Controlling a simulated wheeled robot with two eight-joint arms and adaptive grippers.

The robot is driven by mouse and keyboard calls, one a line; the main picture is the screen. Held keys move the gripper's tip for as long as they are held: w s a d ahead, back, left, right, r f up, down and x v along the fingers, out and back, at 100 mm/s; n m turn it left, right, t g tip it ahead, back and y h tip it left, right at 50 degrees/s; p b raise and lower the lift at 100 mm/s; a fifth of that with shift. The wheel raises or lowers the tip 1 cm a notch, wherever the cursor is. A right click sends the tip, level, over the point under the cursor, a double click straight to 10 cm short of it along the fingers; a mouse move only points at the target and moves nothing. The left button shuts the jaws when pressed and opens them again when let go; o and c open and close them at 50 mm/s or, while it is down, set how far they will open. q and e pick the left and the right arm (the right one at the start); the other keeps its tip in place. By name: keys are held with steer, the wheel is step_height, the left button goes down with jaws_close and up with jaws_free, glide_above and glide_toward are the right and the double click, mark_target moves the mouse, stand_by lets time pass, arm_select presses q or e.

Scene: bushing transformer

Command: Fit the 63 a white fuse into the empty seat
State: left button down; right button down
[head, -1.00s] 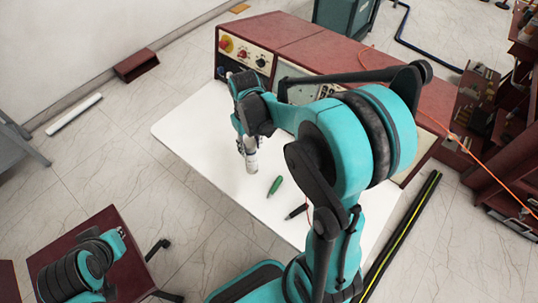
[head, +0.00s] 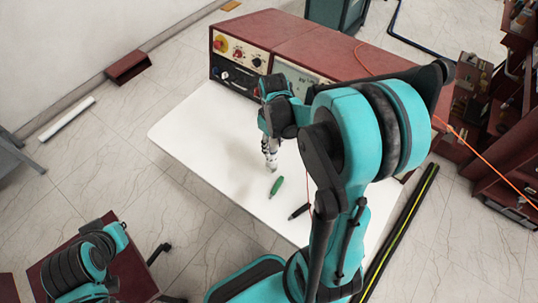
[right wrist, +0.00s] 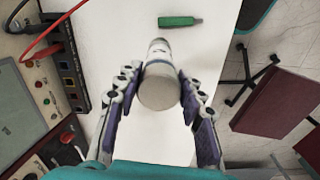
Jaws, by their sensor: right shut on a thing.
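My right gripper (head: 269,146) is shut on a white fuse (head: 271,163) and holds it pointing down above the white tabletop. In the right wrist view, the purple finger pads of the right gripper (right wrist: 158,88) sit on both sides of the fuse (right wrist: 158,92). Its round pale end faces the camera; its far end narrows, with dark print and a bluish band. The 63 A marking is not legible. My left gripper (head: 118,236) is at the lower left of the head view, far from the table; its fingers cannot be made out. I cannot make out the empty seat.
A dark red console with knobs (head: 240,55) stands along the table's back. A green tool (head: 277,187) and a black one (head: 299,211) lie on the white table (head: 200,130). Its left part is clear.

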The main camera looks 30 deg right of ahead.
mark_target(272, 156)
steer(key=f, duration=0.1)
steer(key=f+b, duration=0.1)
steer(key=f, duration=0.1)
steer(key=a+f, duration=0.1)
steer(key=shift+w+f+b, duration=0.25)
steer(key=shift+f+b, duration=0.1)
steer(key=shift+b, duration=0.05)
steer(key=shift+f, duration=0.15)
steer(key=c, duration=1)
jaws_free()
steer(key=shift+o, duration=0.2)
